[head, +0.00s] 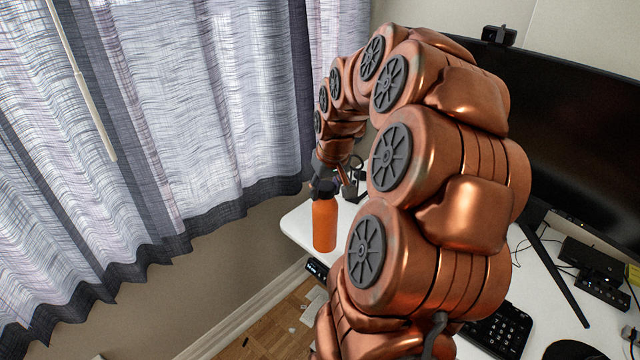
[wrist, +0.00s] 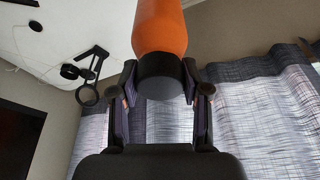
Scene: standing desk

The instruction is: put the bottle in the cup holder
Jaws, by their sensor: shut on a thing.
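The orange bottle (head: 325,226) with a dark cap hangs upright from my gripper (head: 325,187) near the desk's left corner in the head view. In the wrist view my gripper (wrist: 160,84) is shut on the bottle's dark cap (wrist: 160,76), one finger on each side, and the orange body (wrist: 160,28) runs out of the top of the picture. The cup holder, a black ring on a bracket (wrist: 87,95), shows at the desk edge in the wrist view, left of the bottle and apart from it.
The white desk (head: 297,224) carries a large dark monitor (head: 580,120), a keyboard (head: 502,330) and cables at the right. Grey curtains (head: 150,120) hang at the left. Free room lies between the curtains and the desk's left edge.

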